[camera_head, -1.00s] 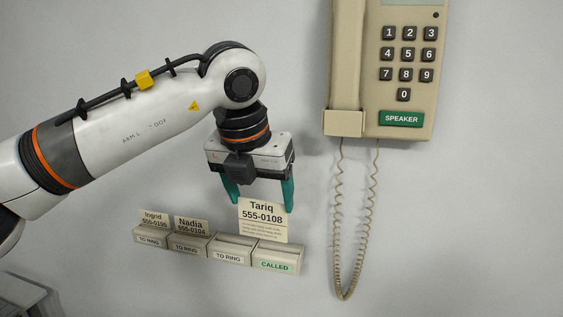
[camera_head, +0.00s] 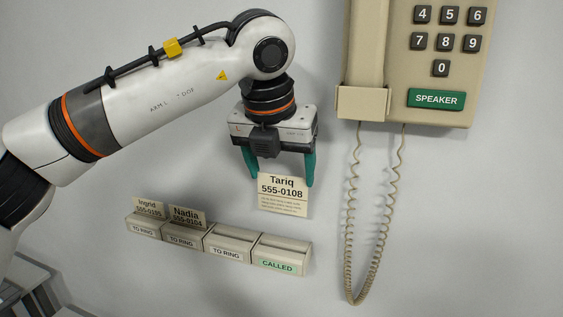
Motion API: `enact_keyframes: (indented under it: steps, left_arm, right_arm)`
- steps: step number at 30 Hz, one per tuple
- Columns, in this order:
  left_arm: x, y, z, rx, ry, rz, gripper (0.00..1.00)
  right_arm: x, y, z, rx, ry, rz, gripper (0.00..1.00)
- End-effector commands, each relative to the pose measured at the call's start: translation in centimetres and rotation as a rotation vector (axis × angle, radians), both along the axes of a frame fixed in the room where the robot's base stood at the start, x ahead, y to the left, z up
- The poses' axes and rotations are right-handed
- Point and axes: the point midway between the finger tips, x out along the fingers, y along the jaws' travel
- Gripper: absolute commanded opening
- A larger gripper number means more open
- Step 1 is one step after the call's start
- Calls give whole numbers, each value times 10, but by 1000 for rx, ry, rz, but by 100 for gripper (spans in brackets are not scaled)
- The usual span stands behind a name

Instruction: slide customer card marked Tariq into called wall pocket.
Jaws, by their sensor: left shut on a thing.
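The cream customer card marked Tariq (camera_head: 283,197) hangs upright between the green fingers of my left gripper (camera_head: 282,177), which is shut on it. The wall pocket labelled CALLED (camera_head: 279,264) is the rightmost of a row and looks empty. The card is above this pocket, with wall showing between the card's lower edge and the pocket's top. How far the card is from the wall is hard to tell. My right gripper is not in view.
Pockets labelled TO RING adjoin on the left. Two hold the cards Ingrid (camera_head: 149,207) and Nadia (camera_head: 187,216); the third pocket (camera_head: 228,245) looks empty. A beige wall phone (camera_head: 400,70) with a hanging coiled cord (camera_head: 350,240) is close on the right.

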Motion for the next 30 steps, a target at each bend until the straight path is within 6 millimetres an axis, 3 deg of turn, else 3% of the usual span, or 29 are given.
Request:
enact_keyframes:
  steps: [15, 30]
  left_arm:
    - [0, 0, -65, -1, 0, 1, 44]
    - [0, 0, -71, 0, 1, 0, 44]
  right_arm:
    - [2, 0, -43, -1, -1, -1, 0]
    - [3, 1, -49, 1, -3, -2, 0]
